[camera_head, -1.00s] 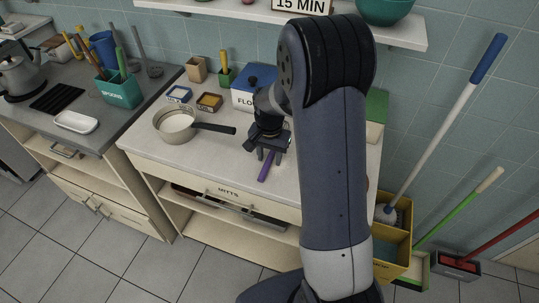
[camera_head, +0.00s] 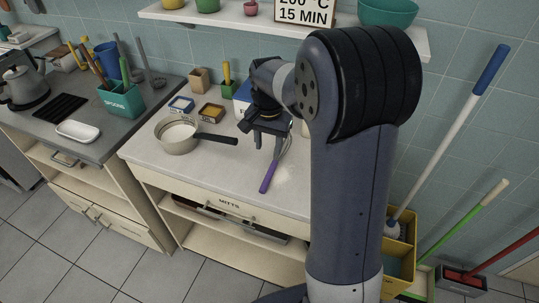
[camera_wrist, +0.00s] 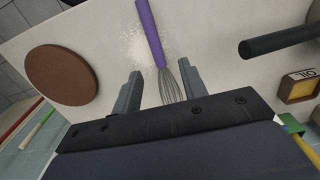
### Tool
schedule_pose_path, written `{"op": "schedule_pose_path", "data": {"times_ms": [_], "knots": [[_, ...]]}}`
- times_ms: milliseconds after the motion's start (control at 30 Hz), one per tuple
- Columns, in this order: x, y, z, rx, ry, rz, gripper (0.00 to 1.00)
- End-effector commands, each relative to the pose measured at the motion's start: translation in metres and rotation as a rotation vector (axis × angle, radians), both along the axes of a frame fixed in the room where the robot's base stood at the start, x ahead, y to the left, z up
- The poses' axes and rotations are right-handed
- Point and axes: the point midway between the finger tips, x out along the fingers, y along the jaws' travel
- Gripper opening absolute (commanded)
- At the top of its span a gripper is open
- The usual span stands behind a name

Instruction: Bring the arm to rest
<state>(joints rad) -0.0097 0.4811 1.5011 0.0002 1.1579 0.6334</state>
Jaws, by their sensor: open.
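My gripper (camera_head: 264,140) is over the pale counter in the head view, with its jaws apart and nothing between them. A whisk with a purple handle (camera_head: 268,177) lies on the counter just beneath it. In the wrist view my gripper (camera_wrist: 160,82) shows two separate fingertips. The purple handle (camera_wrist: 150,32) points away from it, and the wire end lies below and between the fingers, partly hidden by the gripper body. My arm's large upper link covers the right part of the counter in the head view.
A saucepan (camera_head: 179,138) stands left of my gripper, its dark handle pointing toward it. Small labelled boxes (camera_head: 211,113) stand behind. White powder (camera_wrist: 135,45) lies by the whisk. A round brown board (camera_wrist: 62,75) lies nearby. A shelf (camera_head: 230,21) hangs above; brooms lean at right.

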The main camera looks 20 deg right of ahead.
Motion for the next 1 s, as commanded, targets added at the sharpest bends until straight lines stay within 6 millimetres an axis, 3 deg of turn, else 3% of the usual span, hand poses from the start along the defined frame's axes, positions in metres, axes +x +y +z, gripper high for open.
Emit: {"op": "schedule_pose_path", "data": {"times_ms": [200,567,667,1000], "knots": [[0.0,0.0,0.009,0.0,0.001,0.0,0.41],[-0.001,0.0,0.003,0.0,0.004,0.0,0.41],[-0.001,0.0,-0.008,0.0,0.005,0.0,0.41],[-0.003,-0.007,-0.071,0.0,0.009,-0.001,0.41]]}}
